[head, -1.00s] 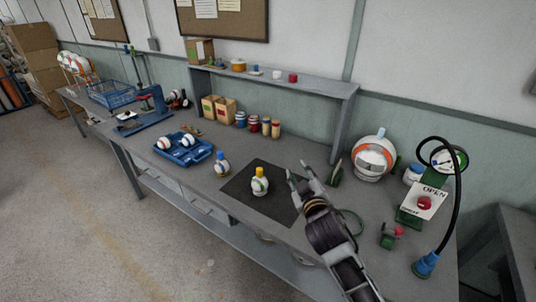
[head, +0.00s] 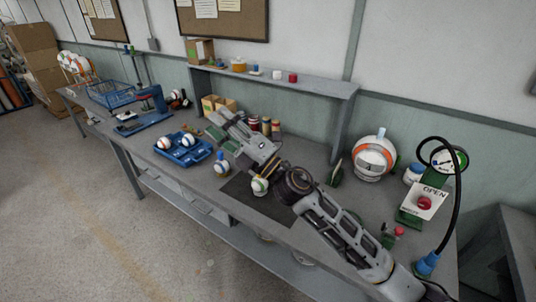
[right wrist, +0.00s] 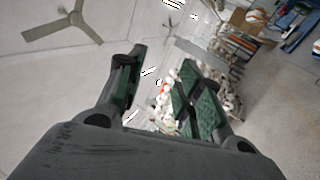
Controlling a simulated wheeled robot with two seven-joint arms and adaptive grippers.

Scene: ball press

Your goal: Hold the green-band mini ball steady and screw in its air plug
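The green-band mini ball (head: 260,186) is white with a green band. It sits on the black mat (head: 237,190) near the bench's front edge. My right gripper (head: 217,129) reaches across from the lower right, with its fingers pointing left and away beyond the ball. Its body overlaps the top of the ball in the picture, so the yellow top is mostly hidden; I cannot tell whether they touch. In the right wrist view the two green-padded fingers (right wrist: 160,80) stand apart with nothing between them. My left gripper is not in view.
A mini ball with a blue top (head: 221,166) stands left of the mat. Behind it is a blue tray (head: 178,156) with balls. A shelf (head: 290,86) runs behind.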

